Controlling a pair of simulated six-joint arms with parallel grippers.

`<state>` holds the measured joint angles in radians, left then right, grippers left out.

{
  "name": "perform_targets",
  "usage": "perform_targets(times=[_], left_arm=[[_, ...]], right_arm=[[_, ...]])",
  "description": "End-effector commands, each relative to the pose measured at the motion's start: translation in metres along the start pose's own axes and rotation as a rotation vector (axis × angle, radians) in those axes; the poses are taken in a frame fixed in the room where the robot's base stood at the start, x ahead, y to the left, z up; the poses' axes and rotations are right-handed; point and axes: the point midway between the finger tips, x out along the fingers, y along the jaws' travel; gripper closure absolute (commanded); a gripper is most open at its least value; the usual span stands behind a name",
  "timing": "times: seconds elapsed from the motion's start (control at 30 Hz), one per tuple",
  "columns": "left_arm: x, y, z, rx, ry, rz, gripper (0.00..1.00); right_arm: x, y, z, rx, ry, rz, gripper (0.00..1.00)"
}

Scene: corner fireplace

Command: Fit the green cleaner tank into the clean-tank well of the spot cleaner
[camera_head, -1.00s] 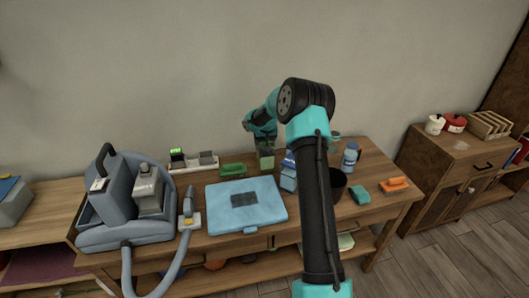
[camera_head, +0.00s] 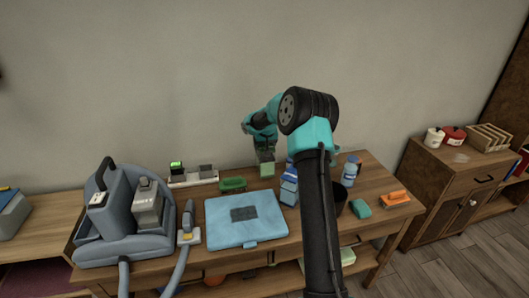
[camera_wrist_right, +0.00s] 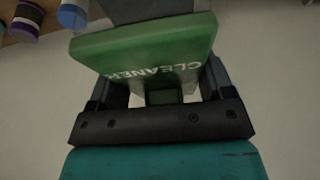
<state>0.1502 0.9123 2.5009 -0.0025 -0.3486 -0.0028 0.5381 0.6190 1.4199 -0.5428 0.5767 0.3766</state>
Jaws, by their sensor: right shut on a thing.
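The green cleaner tank (camera_head: 267,170) is in the jaws of my right gripper (camera_head: 264,156), behind the blue case near the back of the table. In the right wrist view the tank (camera_wrist_right: 150,45) shows its green side with the word CLEANER, upside down in the picture, and my right gripper (camera_wrist_right: 163,92) is shut on it. The grey-blue spot cleaner (camera_head: 100,250) stands at the table's left end, with a grey tank (camera_head: 148,207) on its right side. I cannot make out the clean-tank well. My left gripper is not in view.
A blue case (camera_head: 225,230) lies mid-table. A green brush (camera_head: 233,184) and a white strip (camera_head: 190,182) lie behind it. A blue bottle (camera_head: 350,170), a teal sponge (camera_head: 361,208) and an orange brush (camera_head: 394,198) are to the right. The hose runs off the table's front.

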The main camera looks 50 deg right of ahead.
Motion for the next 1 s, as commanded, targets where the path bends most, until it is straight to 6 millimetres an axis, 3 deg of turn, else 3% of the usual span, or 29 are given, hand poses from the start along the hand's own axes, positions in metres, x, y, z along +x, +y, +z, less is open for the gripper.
perform_targets(times=[0.1,0.3,1.0], left_arm=[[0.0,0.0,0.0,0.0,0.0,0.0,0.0],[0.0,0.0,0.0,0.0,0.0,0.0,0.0],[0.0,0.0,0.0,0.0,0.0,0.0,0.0]], right_arm=[[-0.022,-0.001,-0.01,0.0,0.005,0.0,0.87],[-0.045,0.0,-0.019,-0.001,0.004,0.0,0.87],[-0.05,0.0,-0.021,-0.001,0.003,0.0,0.87]])
